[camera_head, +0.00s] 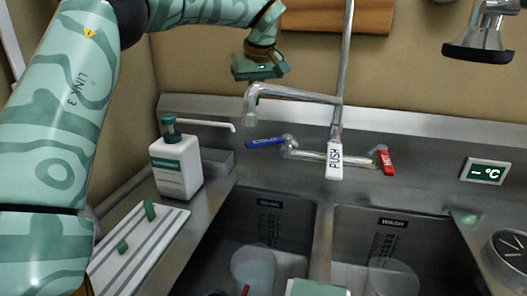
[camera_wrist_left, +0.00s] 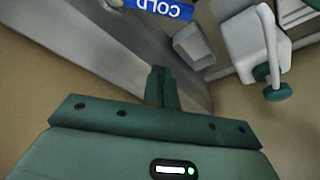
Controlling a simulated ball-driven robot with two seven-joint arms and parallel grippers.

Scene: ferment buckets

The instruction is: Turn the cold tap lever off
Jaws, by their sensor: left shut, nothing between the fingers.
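The cold tap lever (camera_head: 265,142) is blue with COLD lettering and points left from the left end of the chrome mixer tap (camera_head: 325,154). It also shows upside down, partly cut off, at the top of the left wrist view (camera_wrist_left: 160,8). My left gripper (camera_wrist_left: 163,75) is shut and empty, its green fingers together. In the head view my left gripper (camera_head: 258,68) is above the lever and the spout, near the wall, apart from the lever; its fingertips cannot be made out there. My right gripper is not in view.
A red lever (camera_head: 387,162) is at the tap's right end. A white PUSH handle (camera_head: 335,160) hangs in front of the tap. A soap bottle (camera_head: 176,165) stands left. Two sink basins (camera_head: 258,225) lie below. A striped board (camera_head: 135,250) is at front left.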

